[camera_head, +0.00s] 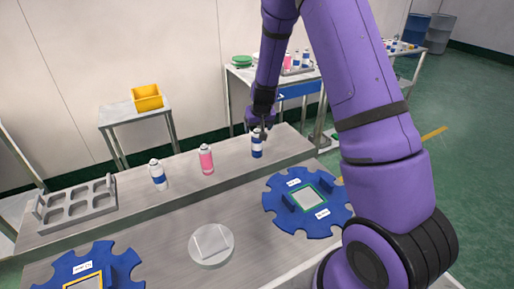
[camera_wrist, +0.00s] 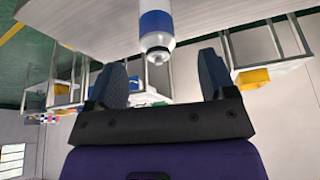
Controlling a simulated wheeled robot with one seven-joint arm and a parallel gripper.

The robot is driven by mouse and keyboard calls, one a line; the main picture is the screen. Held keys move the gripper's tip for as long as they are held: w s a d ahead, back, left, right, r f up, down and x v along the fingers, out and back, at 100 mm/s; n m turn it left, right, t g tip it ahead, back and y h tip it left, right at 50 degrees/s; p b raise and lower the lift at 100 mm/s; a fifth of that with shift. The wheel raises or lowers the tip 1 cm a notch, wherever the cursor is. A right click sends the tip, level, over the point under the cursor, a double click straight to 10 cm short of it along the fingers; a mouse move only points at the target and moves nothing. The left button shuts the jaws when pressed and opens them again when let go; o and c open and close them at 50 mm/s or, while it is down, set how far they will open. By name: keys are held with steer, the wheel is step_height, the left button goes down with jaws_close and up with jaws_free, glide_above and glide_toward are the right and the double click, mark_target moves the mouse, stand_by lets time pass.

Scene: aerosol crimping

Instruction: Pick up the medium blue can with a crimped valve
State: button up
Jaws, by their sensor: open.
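A white can with a blue band (camera_head: 257,149) stands upright on the raised bench shelf, at the right of a row of cans. In the wrist view, which looks upside down, the can (camera_wrist: 156,24) lies ahead of the fingers, its narrow top pointing to them. My gripper (camera_head: 262,130) is at the top of this can; in the wrist view its two fingers (camera_wrist: 162,76) are apart with nothing between them. Another white can with a blue band (camera_head: 158,178) stands at the left. Valve crimping is too small to tell.
A pink can (camera_head: 206,161) stands between the blue-banded cans. A grey rack (camera_head: 75,204) with empty pockets is at the left. Blue notched discs (camera_head: 330,225) and a round grey plate (camera_head: 211,247) lie in front. A yellow bin (camera_head: 147,97) sits on a side table behind.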

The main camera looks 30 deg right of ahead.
mark_target(256, 131)
steer(key=shift+d+x, duration=0.2)
steer(key=shift+x, duration=3.65)
steer(key=shift+s, duration=0.1)
steer(key=c, duration=1)
steer(key=shift+r, duration=0.15)
steer(key=shift+r, duration=0.7)
steer(key=shift+s+a+r, duration=0.1)
steer(key=shift+r, duration=0.4)
steer(key=shift+a+r, duration=0.15)
steer(key=shift+r, duration=0.4)
steer(key=s+a+r, duration=0.1)
steer(key=s+a, duration=0.8)
steer(key=a, duration=0.3)
steer(key=shift+s+a, duration=0.2)
